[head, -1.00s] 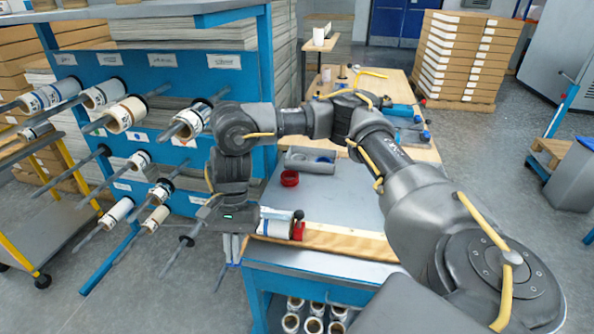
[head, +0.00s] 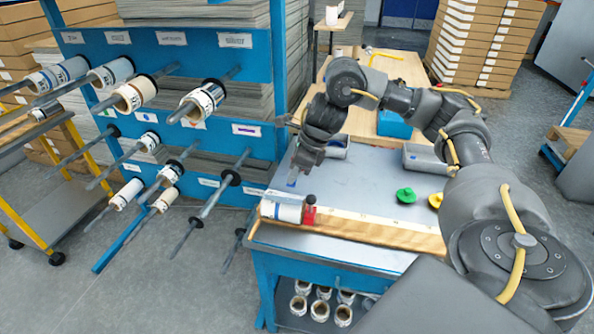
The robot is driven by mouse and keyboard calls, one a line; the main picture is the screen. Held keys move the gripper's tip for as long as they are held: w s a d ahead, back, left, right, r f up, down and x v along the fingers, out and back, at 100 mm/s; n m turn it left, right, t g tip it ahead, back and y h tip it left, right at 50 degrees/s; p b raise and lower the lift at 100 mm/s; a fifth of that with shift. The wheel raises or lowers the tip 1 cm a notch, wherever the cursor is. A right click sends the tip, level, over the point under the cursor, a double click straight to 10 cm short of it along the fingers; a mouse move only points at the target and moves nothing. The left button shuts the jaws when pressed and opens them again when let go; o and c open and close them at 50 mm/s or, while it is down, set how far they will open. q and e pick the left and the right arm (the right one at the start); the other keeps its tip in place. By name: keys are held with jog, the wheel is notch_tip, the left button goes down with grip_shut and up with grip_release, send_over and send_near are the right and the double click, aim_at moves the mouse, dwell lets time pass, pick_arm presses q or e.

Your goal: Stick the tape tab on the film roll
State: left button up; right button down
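The film roll (head: 280,208) is a white cylinder with blue marking. It lies at the left end of a wooden strip (head: 375,230) on the bench, beside a red block (head: 310,215). My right gripper (head: 294,180) points down above the bench, just behind the roll and apart from it. A small blue patch shows at its fingertips; I cannot tell whether this is the tape tab or whether the fingers are shut. No tape tab can be clearly made out. My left gripper is not in view.
A blue rack (head: 190,60) with rolls on rods stands at the left, close to the bench (head: 375,190). A green cap (head: 406,195), a yellow cap (head: 435,200) and grey trays (head: 425,157) sit on the bench.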

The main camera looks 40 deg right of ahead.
aim_at(293, 198)
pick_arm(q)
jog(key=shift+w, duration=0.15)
pick_arm(e)
jog(key=shift+w+d+m, duration=0.1)
jog(key=shift+d+m, duration=0.5)
jog(key=shift+d, duration=0.05)
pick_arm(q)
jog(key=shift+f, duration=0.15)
